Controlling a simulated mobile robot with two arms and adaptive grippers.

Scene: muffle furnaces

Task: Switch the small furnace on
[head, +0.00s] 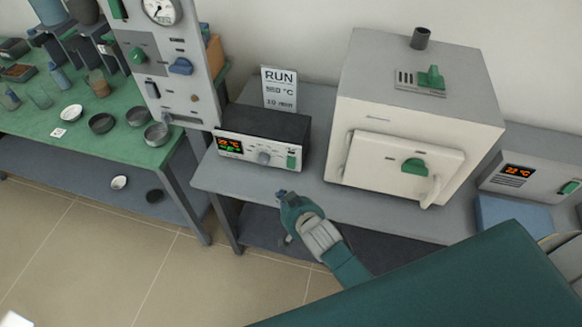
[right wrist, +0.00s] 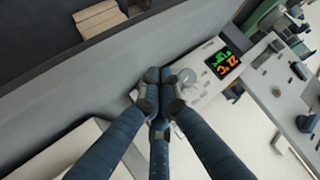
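A pale boxy furnace (head: 395,110) with a closed door and a green door knob (head: 414,166) stands on the grey bench. Left of it is a low control box (head: 262,135) with a dark top, lit display (head: 230,145), grey dial (head: 264,157) and green switch (head: 291,161). My right gripper (head: 286,199) is in front of this box, near the bench edge, apart from the switch. In the right wrist view, its fingertips (right wrist: 160,76) are together with nothing visible between them; the display (right wrist: 224,62) shows beyond, the switch does not. My left gripper is out of view.
A sign reading RUN (head: 280,88) stands behind the control box. A gauge panel (head: 165,60) rises to its left. Another unit with a lit display (head: 518,172) and green switch is at right. A green table (head: 60,120) with dishes is at left.

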